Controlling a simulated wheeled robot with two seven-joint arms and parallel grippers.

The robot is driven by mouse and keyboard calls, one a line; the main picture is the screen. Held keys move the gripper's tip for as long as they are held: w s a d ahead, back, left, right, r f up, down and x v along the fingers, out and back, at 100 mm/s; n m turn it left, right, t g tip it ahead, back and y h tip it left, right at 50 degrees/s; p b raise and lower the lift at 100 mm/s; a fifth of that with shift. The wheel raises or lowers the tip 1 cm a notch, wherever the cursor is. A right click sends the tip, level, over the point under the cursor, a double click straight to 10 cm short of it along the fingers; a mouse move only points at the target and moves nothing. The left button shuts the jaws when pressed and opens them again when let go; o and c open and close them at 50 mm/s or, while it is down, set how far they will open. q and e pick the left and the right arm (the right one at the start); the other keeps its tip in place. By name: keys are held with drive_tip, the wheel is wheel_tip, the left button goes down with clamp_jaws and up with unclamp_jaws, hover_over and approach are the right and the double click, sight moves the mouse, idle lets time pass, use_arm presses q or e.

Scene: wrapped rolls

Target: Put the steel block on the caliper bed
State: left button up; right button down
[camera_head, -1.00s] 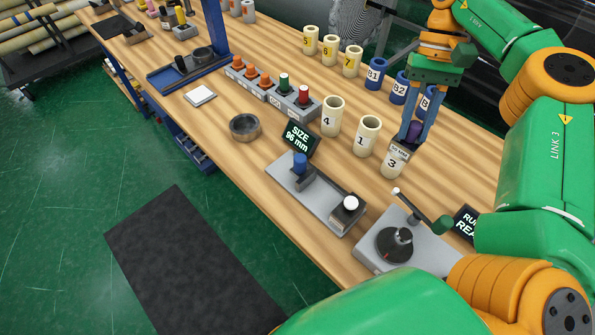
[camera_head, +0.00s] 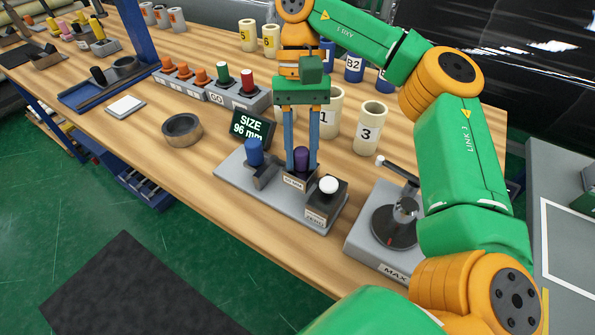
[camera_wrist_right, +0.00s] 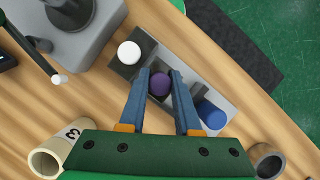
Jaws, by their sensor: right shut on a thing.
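My right gripper (camera_head: 301,168) is shut on the steel block (camera_head: 294,184), which has a purple knob (camera_head: 302,154) and a small printed label. The block is upright over the grey caliper bed (camera_head: 234,177), between the blue-knobbed jaw (camera_head: 255,155) and the white-knobbed block (camera_head: 327,202). I cannot tell whether its underside touches the bed. In the right wrist view, the purple knob (camera_wrist_right: 160,84) sits between the fingers, with the white knob (camera_wrist_right: 128,53) and blue knob (camera_wrist_right: 211,114) on either side. My left gripper is not in view.
A sign (camera_head: 250,129) reading SIZE 96 mm stands behind the bed. A grey-based device with a crank (camera_head: 395,225) stands to the right. A dark ring (camera_head: 182,130) lies to the left. Cream rolls, including roll 3 (camera_head: 370,130), and a rack of coloured plugs (camera_head: 240,96) stand behind.

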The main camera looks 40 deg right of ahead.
sight(297, 169)
drive_tip(key=shift+a+f+b, duration=0.25)
drive_tip(key=shift+f+b, duration=0.05)
drive_tip(key=shift+f, duration=0.1)
drive_tip(key=f, duration=0.1)
drive_tip(key=f+b, duration=0.1)
drive_tip(key=shift+a+f, duration=0.25)
drive_tip(key=shift+f, duration=0.25)
drive_tip(key=shift+d, duration=0.1)
drive_tip(key=c, duration=0.9)
unclamp_jaws()
